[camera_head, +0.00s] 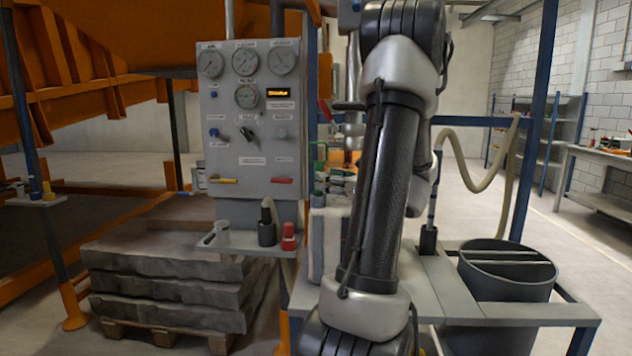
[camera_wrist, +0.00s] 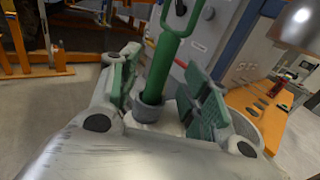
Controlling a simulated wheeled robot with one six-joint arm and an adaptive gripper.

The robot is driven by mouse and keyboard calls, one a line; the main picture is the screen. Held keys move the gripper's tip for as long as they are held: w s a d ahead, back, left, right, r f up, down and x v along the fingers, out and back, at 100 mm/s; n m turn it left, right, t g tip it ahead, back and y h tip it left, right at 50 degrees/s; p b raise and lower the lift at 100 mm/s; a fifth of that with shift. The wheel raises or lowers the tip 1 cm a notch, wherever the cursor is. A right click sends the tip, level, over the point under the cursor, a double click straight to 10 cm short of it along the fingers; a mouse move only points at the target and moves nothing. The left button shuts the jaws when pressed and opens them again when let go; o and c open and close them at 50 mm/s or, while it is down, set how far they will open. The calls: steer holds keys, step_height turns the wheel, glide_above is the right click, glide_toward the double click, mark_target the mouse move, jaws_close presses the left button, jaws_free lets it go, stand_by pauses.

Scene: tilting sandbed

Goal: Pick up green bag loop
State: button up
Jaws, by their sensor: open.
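A green upright post with a narrow loop at its top, which looks like the green bag loop (camera_wrist: 163,65), stands near the middle of the wrist view. Its lower end is in a grey collar (camera_wrist: 150,110). My gripper (camera_wrist: 160,80) is open, with one green-padded finger to the left of the post and one to the right. Whether either pad touches it, I cannot tell. In the head view, a small green loop (camera_head: 319,150) shows left of my arm, above my gripper (camera_head: 338,185), which is partly hidden by the arm.
A grey gauge panel (camera_head: 252,135) stands left of my arm, with a small shelf (camera_head: 240,240) holding cups below it. Stacked grey sacks (camera_head: 170,283) lie on a pallet at left. A dark bin (camera_head: 507,270) stands at right. Open floor lies behind the bin.

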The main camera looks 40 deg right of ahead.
steer(key=w, duration=0.5)
jaws_close()
